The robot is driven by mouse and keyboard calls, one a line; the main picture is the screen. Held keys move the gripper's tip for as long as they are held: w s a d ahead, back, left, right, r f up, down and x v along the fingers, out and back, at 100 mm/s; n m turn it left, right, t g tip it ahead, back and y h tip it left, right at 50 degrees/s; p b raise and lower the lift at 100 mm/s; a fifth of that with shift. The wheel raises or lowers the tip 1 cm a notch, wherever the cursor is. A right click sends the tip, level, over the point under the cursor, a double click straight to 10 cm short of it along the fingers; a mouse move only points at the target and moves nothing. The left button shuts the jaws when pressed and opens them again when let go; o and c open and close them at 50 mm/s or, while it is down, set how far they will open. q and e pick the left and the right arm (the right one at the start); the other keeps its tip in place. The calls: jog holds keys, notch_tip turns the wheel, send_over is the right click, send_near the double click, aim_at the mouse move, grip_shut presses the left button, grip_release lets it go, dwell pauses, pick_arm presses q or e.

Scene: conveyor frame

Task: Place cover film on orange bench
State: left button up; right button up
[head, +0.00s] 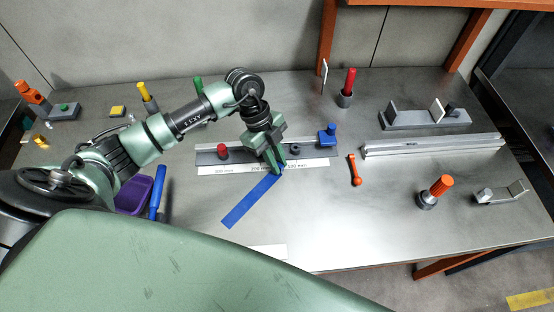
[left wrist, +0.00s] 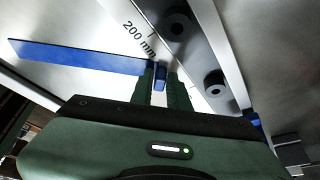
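A flat blue strip, which looks like the cover film (head: 250,203), slants from my left gripper (head: 277,170) toward the front left in the head view. The left wrist view shows the strip (left wrist: 80,55) reaching left, its blue end block (left wrist: 160,77) between my left fingers (left wrist: 164,84). The fingers look closed on that end. The strip is close to the bench top; I cannot tell whether it touches. The grey-topped bench (head: 330,230) has an orange frame (head: 450,266) showing below its front edge. My right gripper is not in view.
A grey rail (head: 210,158) with "200 mm" marks, a red knob and a blue clamp (head: 327,136) lies behind my gripper. To the right are an orange lever (head: 354,170), a long metal rail (head: 430,146) and an orange-handled tool (head: 436,190). The front middle is fairly clear.

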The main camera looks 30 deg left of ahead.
pick_arm(q)
jog(key=shift+o, duration=0.8)
jog(key=shift+r, duration=0.25)
jog(key=b+v, duration=0.1)
jog(key=v, duration=1)
jog(key=shift+a+r+b, duration=0.15)
jog(key=shift+r+b, duration=0.2)
jog(key=shift+r, duration=0.05)
jog(key=shift+f, duration=0.1)
